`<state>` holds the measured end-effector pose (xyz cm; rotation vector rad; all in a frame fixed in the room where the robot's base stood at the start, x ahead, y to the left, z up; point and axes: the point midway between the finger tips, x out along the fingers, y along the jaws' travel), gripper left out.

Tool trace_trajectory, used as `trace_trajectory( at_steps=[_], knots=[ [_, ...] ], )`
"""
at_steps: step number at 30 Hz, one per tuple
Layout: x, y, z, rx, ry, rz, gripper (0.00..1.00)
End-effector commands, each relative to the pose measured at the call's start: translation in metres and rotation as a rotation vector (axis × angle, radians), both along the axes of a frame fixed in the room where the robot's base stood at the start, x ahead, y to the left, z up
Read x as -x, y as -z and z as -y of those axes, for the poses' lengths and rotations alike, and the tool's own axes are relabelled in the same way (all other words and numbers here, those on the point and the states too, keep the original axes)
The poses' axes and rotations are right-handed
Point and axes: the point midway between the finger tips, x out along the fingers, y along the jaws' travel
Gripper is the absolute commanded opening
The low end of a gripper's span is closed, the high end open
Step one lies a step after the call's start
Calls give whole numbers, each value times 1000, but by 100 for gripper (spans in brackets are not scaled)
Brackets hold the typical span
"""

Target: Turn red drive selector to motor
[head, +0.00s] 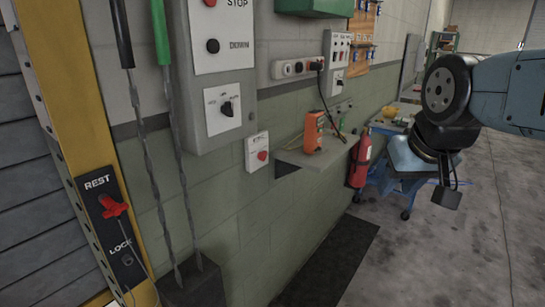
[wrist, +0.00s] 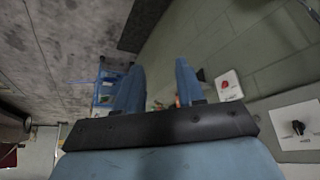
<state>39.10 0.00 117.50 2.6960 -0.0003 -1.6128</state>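A red key-like handle (head: 115,207) sits on a dark plate marked REST above and LOCK below, on the left post. A small white plate (head: 256,142) on the wall carries a red knob (head: 262,156); this red knob also shows in the wrist view (wrist: 225,84). I cannot read a MOTOR label, so which red control is the drive selector is unclear. A black selector knob (head: 227,108) is on the grey panel; it also shows in the wrist view (wrist: 298,127). My gripper (wrist: 159,65) is open and empty, away from these controls. Its fingers cannot be made out in the head view.
A shelf (head: 318,153) with an orange device (head: 313,132) juts from the wall. A red extinguisher (head: 360,160) and blue cart (head: 400,165) stand beyond. The floor at right is clear.

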Motion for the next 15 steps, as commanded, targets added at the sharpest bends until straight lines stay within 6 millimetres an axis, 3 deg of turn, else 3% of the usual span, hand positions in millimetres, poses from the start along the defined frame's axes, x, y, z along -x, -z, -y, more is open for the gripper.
trace_trajectory(
  at_steps=[10, 15],
  knots=[
    [-2, 0, 0, 2, 2, 2, 38],
    [-30, -1, 9, 29, 33, 42, 38]
  ],
)
